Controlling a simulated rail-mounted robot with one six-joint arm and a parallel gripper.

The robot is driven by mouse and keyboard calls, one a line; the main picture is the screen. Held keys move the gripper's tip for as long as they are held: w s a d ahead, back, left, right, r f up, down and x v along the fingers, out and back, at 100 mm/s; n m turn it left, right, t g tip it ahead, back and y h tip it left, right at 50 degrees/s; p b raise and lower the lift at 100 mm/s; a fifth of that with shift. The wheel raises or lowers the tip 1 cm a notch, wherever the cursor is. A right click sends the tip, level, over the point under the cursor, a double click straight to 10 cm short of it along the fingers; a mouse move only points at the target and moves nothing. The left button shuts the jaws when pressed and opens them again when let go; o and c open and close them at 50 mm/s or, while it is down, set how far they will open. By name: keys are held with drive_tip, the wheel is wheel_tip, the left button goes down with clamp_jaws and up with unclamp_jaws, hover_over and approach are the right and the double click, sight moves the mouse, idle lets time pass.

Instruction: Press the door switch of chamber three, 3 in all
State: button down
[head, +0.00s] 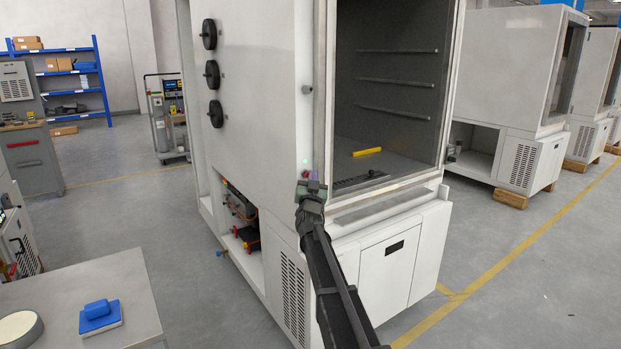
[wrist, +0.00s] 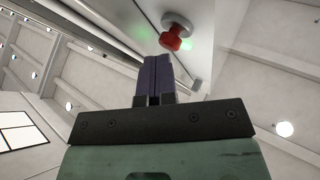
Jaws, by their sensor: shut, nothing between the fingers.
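The test chamber (head: 258,60) stands in the middle of the head view, its front open. A red door switch (wrist: 174,42) on a round pale base shows at the top of the wrist view, on the chamber's edge. Green light glows on both sides of it. My gripper (head: 313,176) is at the chamber's front left post, beside a small green light (head: 306,162). Its purple fingers (wrist: 155,62) are shut and empty. In the wrist view their tips lie just below and left of the switch, with a small gap in the picture. I cannot tell the depth between them.
A yellow bar (head: 367,152) lies on the chamber floor inside. A table (head: 60,290) with a blue block (head: 98,312) stands at the lower left. More chambers (head: 510,70) stand at the right. The floor between is clear.

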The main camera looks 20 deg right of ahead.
drive_tip(key=shift+s, duration=0.1)
drive_tip(key=shift+s+d, duration=0.2)
drive_tip(key=shift+s, duration=0.85)
drive_tip(key=shift+s, duration=0.1)
drive_tip(key=s, duration=0.2)
drive_tip(key=s+d, duration=0.1)
drive_tip(key=s, duration=0.1)
drive_tip(key=shift+s, duration=0.35)
idle(0.3)
